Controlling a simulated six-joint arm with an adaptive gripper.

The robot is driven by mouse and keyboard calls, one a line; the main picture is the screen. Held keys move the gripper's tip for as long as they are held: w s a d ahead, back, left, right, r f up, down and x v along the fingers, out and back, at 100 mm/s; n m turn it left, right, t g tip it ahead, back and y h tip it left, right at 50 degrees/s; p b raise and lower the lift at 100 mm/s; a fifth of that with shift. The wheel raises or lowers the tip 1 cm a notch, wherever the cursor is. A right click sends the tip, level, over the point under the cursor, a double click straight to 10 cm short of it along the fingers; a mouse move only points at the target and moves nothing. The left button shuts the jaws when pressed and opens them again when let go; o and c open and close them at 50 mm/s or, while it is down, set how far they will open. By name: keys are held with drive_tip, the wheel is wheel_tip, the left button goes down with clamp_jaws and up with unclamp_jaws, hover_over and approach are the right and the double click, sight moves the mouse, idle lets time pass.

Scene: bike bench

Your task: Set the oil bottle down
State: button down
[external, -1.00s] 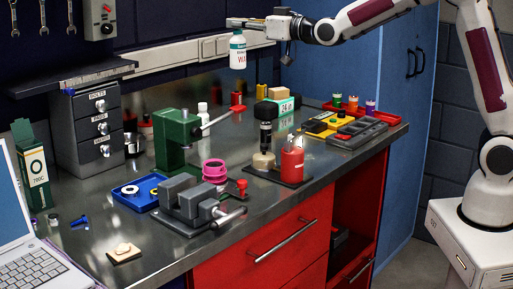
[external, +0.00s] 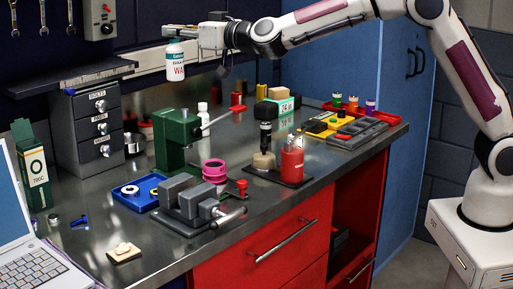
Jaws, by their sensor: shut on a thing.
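My gripper (external: 180,32) is at the upper left of the external view, high above the bench. The bottle hangs upright in the air, clear of the bench top (external: 120,180), in front of the back wall rail. The fingers hide its top.
Below are a green press (external: 178,138), a small white bottle (external: 203,109) and a grey drawer cabinet (external: 88,128). A blue tray (external: 136,203), grey vise (external: 195,203), pink ring (external: 214,170) and red bottle (external: 292,160) stand nearer. Bare metal shows at front left.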

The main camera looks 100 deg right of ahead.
drive_tip(key=w+a+f, duration=0.2)
drive_tip(key=w+a, duration=0.4)
drive_tip(key=a, duration=0.4)
wheel_tip(320, 180, down, 11)
drive_tip(key=shift+f+n+y, duration=0.2)
drive_tip(key=shift+n+y, duration=0.1)
drive_tip(key=shift+y, duration=0.1)
drive_tip(key=shift+d, duration=0.1)
wheel_tip(320, 180, down, 6)
drive_tip(key=shift+f, duration=0.15)
idle(0.3)
drive_tip(key=shift+f, duration=1.95)
drive_tip(key=c, duration=2.2)
unclamp_jaws()
